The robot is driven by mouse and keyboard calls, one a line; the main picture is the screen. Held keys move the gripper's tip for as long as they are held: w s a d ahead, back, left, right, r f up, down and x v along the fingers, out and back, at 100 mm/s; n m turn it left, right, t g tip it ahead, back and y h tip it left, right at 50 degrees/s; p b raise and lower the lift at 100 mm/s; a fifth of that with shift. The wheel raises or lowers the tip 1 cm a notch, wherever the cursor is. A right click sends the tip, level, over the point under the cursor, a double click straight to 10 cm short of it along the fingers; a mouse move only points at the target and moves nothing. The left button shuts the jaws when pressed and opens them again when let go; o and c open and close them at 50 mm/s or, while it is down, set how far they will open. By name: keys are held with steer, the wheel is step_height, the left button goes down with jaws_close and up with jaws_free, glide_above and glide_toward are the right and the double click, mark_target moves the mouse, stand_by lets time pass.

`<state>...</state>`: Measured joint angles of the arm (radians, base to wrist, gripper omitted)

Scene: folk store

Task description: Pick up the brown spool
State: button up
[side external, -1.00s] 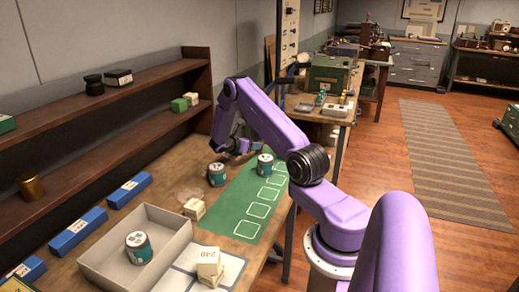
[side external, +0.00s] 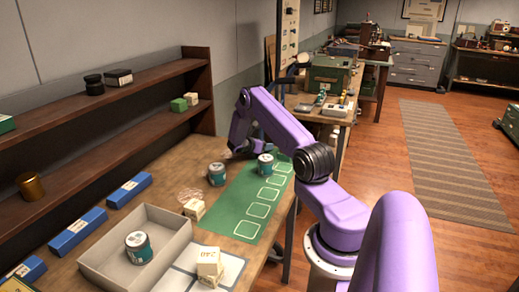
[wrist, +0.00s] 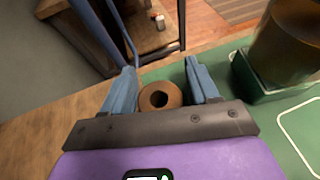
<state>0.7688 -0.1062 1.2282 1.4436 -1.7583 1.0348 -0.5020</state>
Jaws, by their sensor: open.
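My gripper (wrist: 160,68) is open, with one blue finger on each side of the spool and visible gaps between. The near part of the spool is partly covered by the gripper body. In the side view my gripper (side external: 231,153) is low over the far end of the table, and I cannot make out the spool there.
A dark can (side external: 265,165) stands on the green mat (side external: 226,208) close to my gripper, and another can (side external: 217,174) stands nearer. An open grey tray (side external: 176,262), cream boxes (side external: 194,209) and blue boxes (side external: 78,231) lie nearer. A brown shelf (side external: 110,154) runs along the left.

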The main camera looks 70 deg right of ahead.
steer(key=c, duration=0.9)
steer(key=shift+r, duration=0.1)
